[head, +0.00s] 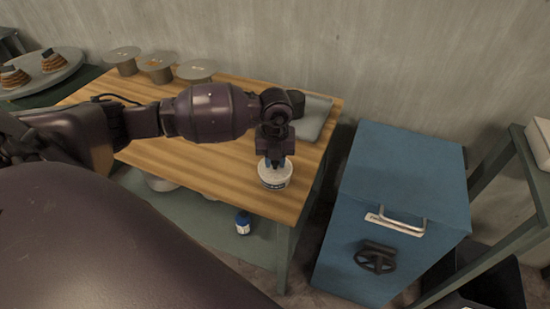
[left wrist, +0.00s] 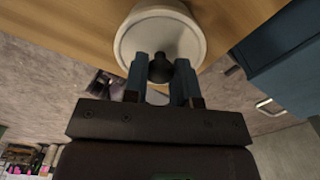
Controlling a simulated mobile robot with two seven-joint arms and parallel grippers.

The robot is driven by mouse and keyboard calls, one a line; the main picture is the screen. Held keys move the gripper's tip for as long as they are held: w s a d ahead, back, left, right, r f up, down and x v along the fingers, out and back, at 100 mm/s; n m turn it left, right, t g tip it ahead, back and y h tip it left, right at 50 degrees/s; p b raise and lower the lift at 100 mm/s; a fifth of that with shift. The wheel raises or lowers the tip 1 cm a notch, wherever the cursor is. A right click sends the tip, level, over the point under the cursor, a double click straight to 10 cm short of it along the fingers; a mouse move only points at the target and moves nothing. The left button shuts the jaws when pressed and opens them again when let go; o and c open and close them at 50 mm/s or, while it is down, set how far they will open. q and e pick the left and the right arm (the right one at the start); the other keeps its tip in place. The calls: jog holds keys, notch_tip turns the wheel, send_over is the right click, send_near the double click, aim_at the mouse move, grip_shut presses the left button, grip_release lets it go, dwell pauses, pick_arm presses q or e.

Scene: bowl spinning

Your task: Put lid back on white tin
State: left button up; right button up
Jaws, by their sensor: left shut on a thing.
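The white tin (head: 275,182) with a dark label stands upright near the front right corner of the wooden table (head: 235,182). My left gripper (head: 275,163) is directly above it, pointing down. In the left wrist view the blue fingers are on either side of a dark round knob and shut on it. The knob belongs to a round white lid (left wrist: 150,33). The lid lies over the tin's top; I cannot tell whether it is fully seated or slightly raised. My right gripper is not in view.
Several spools stand at the table's back, including one at the right (head: 196,70). A grey flat object (head: 315,118) lies behind my left gripper. A blue cabinet (head: 405,180) stands right of the table. A blue bottle (head: 243,222) is on the lower shelf.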

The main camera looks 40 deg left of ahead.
pick_arm(q)
jog(key=o, duration=0.9)
jog(key=shift+o, duration=0.5)
jog(key=shift+o, duration=0.3)
jog(key=o, duration=0.4)
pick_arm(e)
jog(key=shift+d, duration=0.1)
pick_arm(q)
jog(key=shift+r, duration=0.1)
jog(key=shift+r+p, duration=0.85)
jog(key=shift+r, duration=0.35)
jog(key=shift+r+p, duration=1.45)
jog(key=shift+r, duration=0.8)
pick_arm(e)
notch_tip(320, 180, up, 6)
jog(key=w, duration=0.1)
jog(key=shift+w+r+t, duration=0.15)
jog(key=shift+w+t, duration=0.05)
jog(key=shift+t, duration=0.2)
